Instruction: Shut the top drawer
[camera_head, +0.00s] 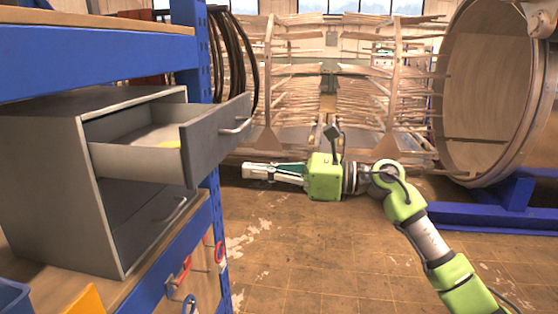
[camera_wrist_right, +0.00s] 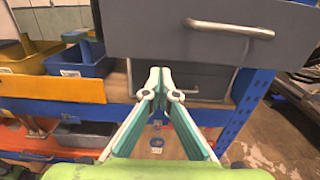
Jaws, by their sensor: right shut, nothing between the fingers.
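The top drawer (camera_head: 205,143) of a grey cabinet (camera_head: 60,190) stands pulled out, with a metal handle (camera_head: 236,126) on its dark front. The drawer below (camera_head: 150,222) looks closed. My right gripper (camera_head: 248,171) is shut and empty, to the right of the cabinet and lower than the open drawer's front, apart from it in the head view. In the right wrist view the shut fingertips (camera_wrist_right: 160,70) point towards the cabinet, and the top drawer's front (camera_wrist_right: 210,35) shows above them. My left gripper is not in view.
The cabinet stands on a blue-framed shelf (camera_head: 180,255) with a blue upright (camera_head: 223,60). Blue bins (camera_wrist_right: 78,60) and a yellow bin (camera_wrist_right: 30,60) sit left of it in the wrist view. Open floor (camera_head: 330,260) lies to the right.

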